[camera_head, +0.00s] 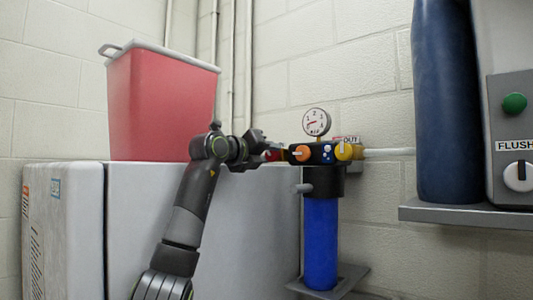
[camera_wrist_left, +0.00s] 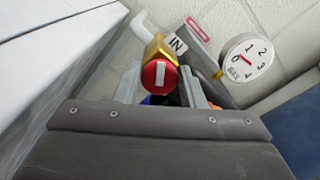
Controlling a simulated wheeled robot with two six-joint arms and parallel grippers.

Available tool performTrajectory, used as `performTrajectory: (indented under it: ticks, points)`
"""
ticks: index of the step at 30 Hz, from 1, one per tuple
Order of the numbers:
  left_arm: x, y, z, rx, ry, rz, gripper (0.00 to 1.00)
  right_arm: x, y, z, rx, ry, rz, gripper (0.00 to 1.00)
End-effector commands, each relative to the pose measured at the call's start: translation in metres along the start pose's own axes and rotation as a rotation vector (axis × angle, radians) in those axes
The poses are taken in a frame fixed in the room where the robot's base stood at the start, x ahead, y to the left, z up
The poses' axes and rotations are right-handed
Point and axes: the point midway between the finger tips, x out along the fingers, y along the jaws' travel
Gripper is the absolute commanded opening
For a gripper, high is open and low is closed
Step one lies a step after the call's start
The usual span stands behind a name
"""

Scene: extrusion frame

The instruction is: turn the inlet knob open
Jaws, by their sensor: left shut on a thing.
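The inlet knob (camera_wrist_left: 153,77) is round and red with a white bar. In the left wrist view it sits between my fingers, in front of a brass fitting (camera_wrist_left: 159,48) beside an "IN" label (camera_wrist_left: 177,43). The white bar looks nearly upright in that view. In the head view only a bit of the red knob (camera_head: 273,155) shows at the left of the filter head. My left gripper (camera_head: 266,148) comes in from the left and is shut on the knob; its fingers also show in the wrist view (camera_wrist_left: 158,90). My right gripper is out of view.
The blue filter (camera_head: 321,240) hangs below. A red bin (camera_head: 162,105) stands on the white cabinet (camera_head: 200,240). A blue cylinder (camera_head: 445,110) stands right.

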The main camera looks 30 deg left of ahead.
Motion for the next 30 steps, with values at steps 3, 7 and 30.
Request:
performTrajectory:
  ticks: [3,7,30]
  points:
    - [0.001,0.001,-0.002,-0.111,0.003,0.001,0.13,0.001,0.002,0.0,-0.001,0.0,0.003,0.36]
    - [0.001,0.002,-0.002,-0.235,0.003,0.001,0.13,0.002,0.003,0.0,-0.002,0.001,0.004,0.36]
    - [0.001,0.003,-0.002,-0.755,0.003,0.0,0.13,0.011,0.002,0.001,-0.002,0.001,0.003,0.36]
